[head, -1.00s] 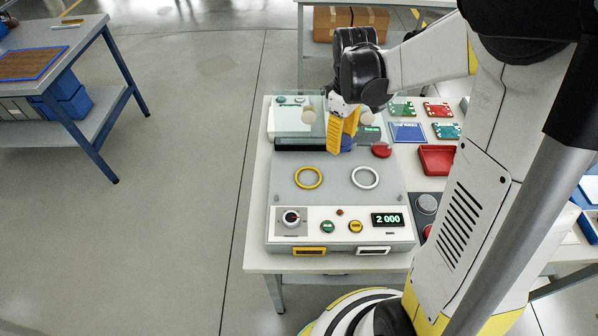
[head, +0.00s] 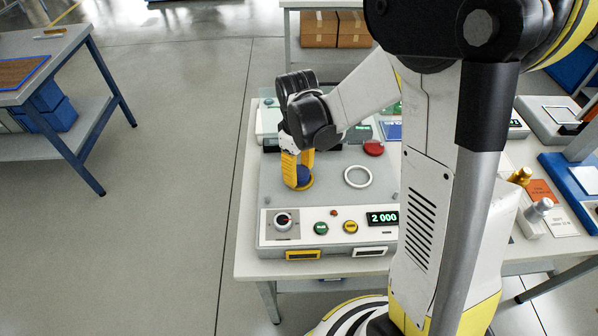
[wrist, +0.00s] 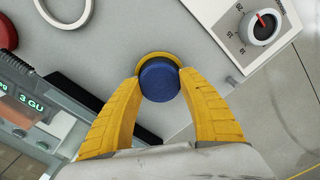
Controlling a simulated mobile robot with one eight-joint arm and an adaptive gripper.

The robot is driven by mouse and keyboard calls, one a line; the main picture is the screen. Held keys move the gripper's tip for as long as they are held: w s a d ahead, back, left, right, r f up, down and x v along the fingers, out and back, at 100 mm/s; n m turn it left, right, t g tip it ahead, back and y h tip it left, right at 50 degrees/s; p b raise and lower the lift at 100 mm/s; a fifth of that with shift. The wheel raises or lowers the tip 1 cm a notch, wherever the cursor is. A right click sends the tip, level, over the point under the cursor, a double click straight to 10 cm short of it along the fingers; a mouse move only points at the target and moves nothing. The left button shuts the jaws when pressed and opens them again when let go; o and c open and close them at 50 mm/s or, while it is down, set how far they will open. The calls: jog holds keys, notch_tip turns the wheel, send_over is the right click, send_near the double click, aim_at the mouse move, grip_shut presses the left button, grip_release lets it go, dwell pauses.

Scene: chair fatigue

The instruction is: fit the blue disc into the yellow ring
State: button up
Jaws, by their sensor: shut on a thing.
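My gripper (head: 298,178) has yellow fingers and is shut on the blue disc (head: 304,174), pointing down over the left side of the machine's grey top. The wrist view shows the blue disc (wrist: 159,80) between the fingertips. The yellow ring (head: 307,185) is right under the disc and partly hidden by it and the fingers. In the wrist view an arc of the yellow ring (wrist: 158,55) shows along the disc's far edge. I cannot tell whether the disc is inside the ring or just above it.
A white ring (head: 358,177) lies to the right on the same top. The front panel has a dial (head: 283,221), green and yellow buttons and a display (head: 382,218) reading 2 000. A red round button (head: 373,148) stands behind. The top between the rings is clear.

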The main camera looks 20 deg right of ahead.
jog(key=shift+f+b, duration=0.55)
jog(key=o, duration=1.3)
jog(key=shift+c, duration=0.2)
